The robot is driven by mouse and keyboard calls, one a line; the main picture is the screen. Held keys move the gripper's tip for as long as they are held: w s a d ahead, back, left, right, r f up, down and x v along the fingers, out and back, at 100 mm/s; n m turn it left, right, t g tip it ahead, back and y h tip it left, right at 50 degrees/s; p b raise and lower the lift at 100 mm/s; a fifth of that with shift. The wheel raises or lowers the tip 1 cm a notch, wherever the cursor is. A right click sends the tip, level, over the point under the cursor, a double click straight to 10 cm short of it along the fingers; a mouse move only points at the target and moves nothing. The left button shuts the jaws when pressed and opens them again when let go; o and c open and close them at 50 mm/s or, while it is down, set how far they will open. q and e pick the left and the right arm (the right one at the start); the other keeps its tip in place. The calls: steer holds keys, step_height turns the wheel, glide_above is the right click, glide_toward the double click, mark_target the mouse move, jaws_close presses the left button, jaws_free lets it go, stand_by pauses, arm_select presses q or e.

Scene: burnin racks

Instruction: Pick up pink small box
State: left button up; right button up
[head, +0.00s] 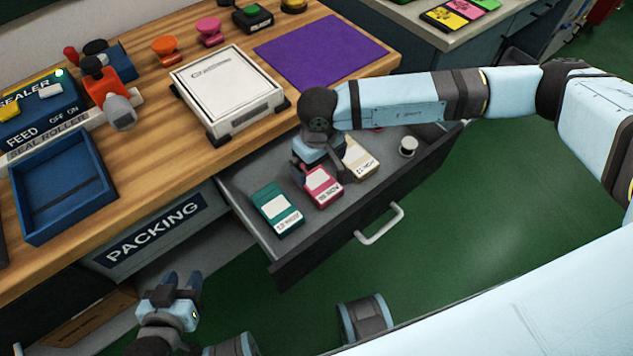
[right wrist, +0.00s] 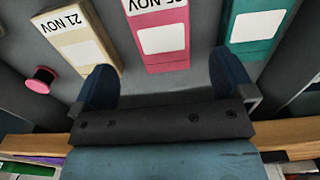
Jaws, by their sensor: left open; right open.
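The pink small box (head: 323,189) lies in the open drawer, between a teal box (head: 277,208) and a cream box (head: 360,157). In the right wrist view the pink box (right wrist: 163,38) lies ahead of the space between the open fingers (right wrist: 165,85), with nothing held. My left gripper (head: 178,287) is open and empty, low in front of the bench, away from the boxes.
The drawer (head: 290,258) sticks out from the wooden bench, with a white handle (head: 379,224). A white spool (head: 408,146) stands in it, right of the boxes.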

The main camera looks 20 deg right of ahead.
mark_target(317, 179)
steer(key=f, duration=0.4)
steer(key=f+b, duration=0.1)
steer(key=f, duration=0.2)
steer(key=shift+w+a+f, duration=0.15)
steer(key=shift+w+f, duration=0.05)
steer(key=shift+f, duration=0.15)
steer(key=c, duration=1)
